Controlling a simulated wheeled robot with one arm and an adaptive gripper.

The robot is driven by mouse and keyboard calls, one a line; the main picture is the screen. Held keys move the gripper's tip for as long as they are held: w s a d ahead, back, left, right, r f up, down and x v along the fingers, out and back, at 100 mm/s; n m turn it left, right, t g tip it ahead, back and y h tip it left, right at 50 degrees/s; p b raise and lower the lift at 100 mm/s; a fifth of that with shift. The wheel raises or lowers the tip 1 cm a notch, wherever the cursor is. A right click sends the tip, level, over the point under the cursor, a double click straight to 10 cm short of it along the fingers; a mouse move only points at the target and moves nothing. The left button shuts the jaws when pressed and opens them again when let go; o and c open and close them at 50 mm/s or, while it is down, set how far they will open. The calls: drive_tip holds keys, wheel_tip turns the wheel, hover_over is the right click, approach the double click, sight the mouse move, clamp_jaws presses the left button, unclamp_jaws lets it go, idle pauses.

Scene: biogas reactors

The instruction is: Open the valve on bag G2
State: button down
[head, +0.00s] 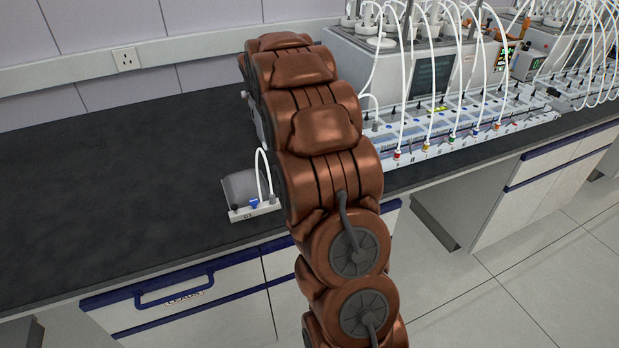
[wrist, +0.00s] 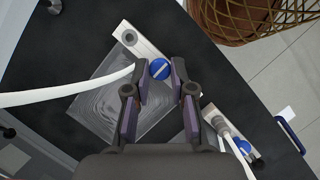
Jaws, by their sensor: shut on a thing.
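In the wrist view, my gripper (wrist: 161,74) has its two fingers on either side of a round blue valve knob (wrist: 160,68) with a white line across it, and is shut on it. The knob sits on a pale strip (wrist: 140,41) at the edge of a clear gas bag (wrist: 105,100). I cannot read a label there. A second blue valve (wrist: 243,146) with a pale strip shows at the lower right. In the head view, a grey bag (head: 239,186) with a blue valve (head: 254,204) lies near the counter edge; its label is too small to read surely. My arm hides the gripper there.
White tubes (wrist: 60,95) run to the bags, one close to my left finger. The dark counter (head: 110,190) is clear on the left. Reactor units (head: 430,70) and a rack (head: 470,130) with several coloured valves and tubes stand on the right.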

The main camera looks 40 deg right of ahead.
drive_tip(key=c, duration=1)
unclamp_jaws()
drive_tip(key=v, duration=1.2)
